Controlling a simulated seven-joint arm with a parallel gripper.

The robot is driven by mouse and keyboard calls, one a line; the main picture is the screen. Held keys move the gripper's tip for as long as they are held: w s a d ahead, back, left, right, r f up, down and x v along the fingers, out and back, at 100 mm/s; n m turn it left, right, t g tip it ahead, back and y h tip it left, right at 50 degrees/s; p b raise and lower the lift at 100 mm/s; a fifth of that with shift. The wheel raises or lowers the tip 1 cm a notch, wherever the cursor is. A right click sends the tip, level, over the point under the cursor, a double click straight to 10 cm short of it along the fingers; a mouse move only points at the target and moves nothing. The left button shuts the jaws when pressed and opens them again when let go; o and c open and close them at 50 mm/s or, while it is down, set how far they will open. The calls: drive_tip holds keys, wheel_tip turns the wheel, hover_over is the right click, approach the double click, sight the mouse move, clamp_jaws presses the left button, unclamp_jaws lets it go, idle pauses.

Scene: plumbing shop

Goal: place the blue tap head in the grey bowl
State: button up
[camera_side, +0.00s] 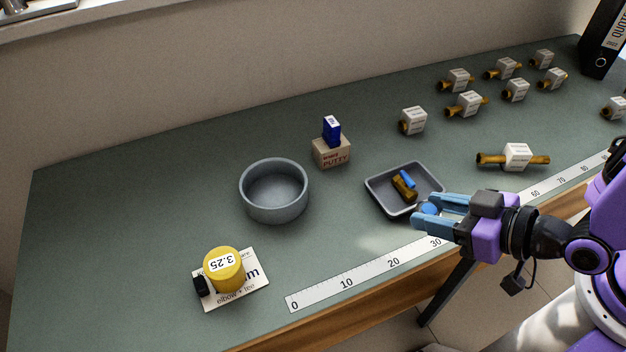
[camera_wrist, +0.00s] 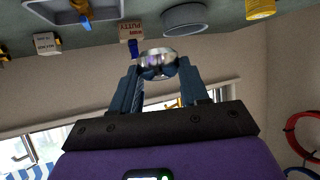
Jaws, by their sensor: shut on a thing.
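My gripper (camera_side: 426,206) is shut on the blue tap head (camera_side: 428,209), whose round blue face shows between the fingertips at the tray's near right corner. It is held above the table, though the exact height is hard to tell. In the wrist view the tap head (camera_wrist: 158,62) shows as a shiny chrome body between the two fingers (camera_wrist: 157,78). The grey bowl (camera_side: 274,208) stands to the left, upright and empty, well apart from my gripper. It also shows at the top of the wrist view (camera_wrist: 186,22).
A dark grey tray (camera_side: 379,199) beside my gripper holds a brass fitting with a blue part (camera_side: 404,186). A putty box (camera_side: 331,153) with a small blue box on top stands behind, between bowl and tray. A yellow tape roll (camera_side: 223,268) sits front left. Several tagged brass fittings lie back right.

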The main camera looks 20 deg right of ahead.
drive_tip(key=w+a+r+m+h, duration=0.1)
drive_tip(key=w+a+r, duration=0.45)
drive_tip(key=w, duration=0.35)
drive_tip(key=shift+w+a+f, duration=1.55)
drive_tip(key=shift+w+f, duration=0.45)
drive_tip(key=shift+w+a+f, duration=1.5)
drive_tip(key=shift+w+f, duration=0.45)
drive_tip(key=shift+f, duration=0.05)
drive_tip(key=shift+w+a+f, duration=1.55)
drive_tip(key=shift+w+f, duration=0.45)
drive_tip(key=shift+f, duration=0.4)
drive_tip(key=shift+f, duration=0.2)
drive_tip(key=o, duration=1.1)
drive_tip(key=shift+c, duration=0.2)
